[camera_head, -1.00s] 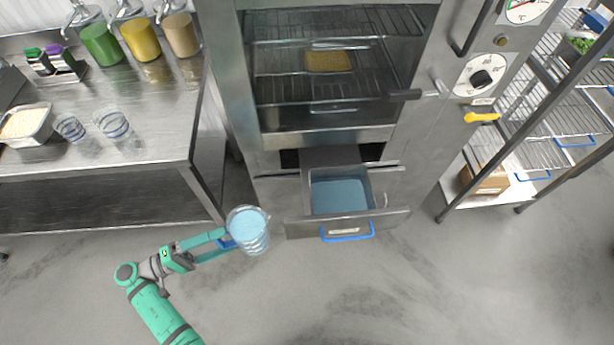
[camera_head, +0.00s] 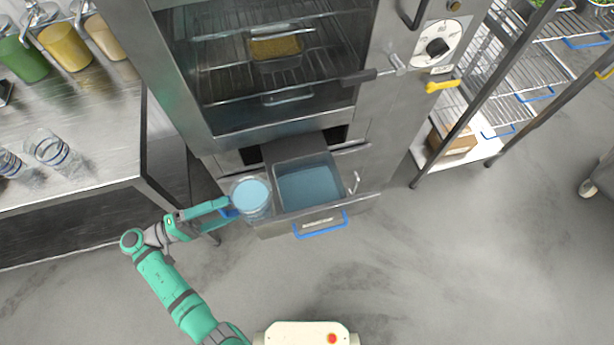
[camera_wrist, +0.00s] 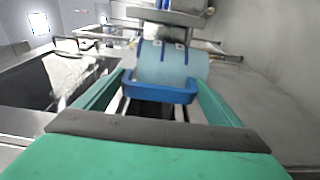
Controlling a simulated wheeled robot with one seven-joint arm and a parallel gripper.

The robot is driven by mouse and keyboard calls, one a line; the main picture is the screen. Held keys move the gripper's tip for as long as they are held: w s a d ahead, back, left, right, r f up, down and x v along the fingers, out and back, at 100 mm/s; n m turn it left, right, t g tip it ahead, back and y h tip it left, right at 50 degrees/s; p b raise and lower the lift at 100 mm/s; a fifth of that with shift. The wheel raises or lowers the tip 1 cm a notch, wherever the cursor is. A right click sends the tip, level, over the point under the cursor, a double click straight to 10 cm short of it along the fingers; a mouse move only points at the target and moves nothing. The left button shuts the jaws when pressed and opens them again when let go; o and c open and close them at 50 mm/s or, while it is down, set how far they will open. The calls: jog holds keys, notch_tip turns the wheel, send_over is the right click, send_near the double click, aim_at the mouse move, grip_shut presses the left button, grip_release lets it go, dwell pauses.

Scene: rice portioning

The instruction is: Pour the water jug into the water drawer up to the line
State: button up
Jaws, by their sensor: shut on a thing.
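The clear water jug (camera_head: 251,197) holds pale blue water and stands about upright beside the left wall of the drawer. My gripper (camera_head: 230,211) is shut on its blue handle. In the wrist view the jug (camera_wrist: 172,64) is between my gripper's fingers (camera_wrist: 160,98), with the blue handle (camera_wrist: 160,88) nearest. The water drawer (camera_head: 338,165) is pulled out below the oven and has blue water (camera_head: 308,187) in it. Its blue front handle (camera_head: 321,226) faces me. I cannot make out the fill line.
The steel oven cabinet (camera_head: 203,125) stands open above the drawer, with a tray of brown food (camera_head: 275,46) on a rack. A wire shelf (camera_head: 480,88) is at right. The front floor is clear.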

jog(key=shift+r, duration=0.1)
jog(key=shift+d+r, duration=0.1)
jog(key=shift+r, duration=0.35)
jog(key=r+y, duration=0.1)
jog(key=r, duration=0.1)
jog(key=d+r+y, duration=0.1)
jog(key=r, duration=0.2)
jog(key=r+g+y, duration=0.1)
jog(key=r, duration=0.2)
jog(key=shift+w+d, duration=0.15)
jog(key=shift+w+d+r+m+g+y, duration=0.15)
jog(key=shift+d+r+y, duration=0.2)
jog(key=shift+r, duration=0.5)
jog(key=shift+d+r+m+g+y, duration=0.1)
jog(key=shift+d+r+g+y, duration=0.25)
jog(key=shift+r, duration=0.45)
jog(key=shift+w+d+r+m+y, duration=0.15)
jog(key=shift+r+y, duration=0.25)
jog(key=shift+r, duration=0.45)
jog(key=r, duration=0.1)
jog(key=d+r+y, duration=0.2)
jog(key=shift+w+g, duration=0.25)
jog(key=shift+g, duration=0.05)
jog(key=shift+d+r+y, duration=0.2)
jog(key=shift+d+y, duration=0.15)
jog(key=shift+y, duration=0.05)
jog(key=shift+w+d+r, duration=0.1)
jog(key=shift+d, duration=0.05)
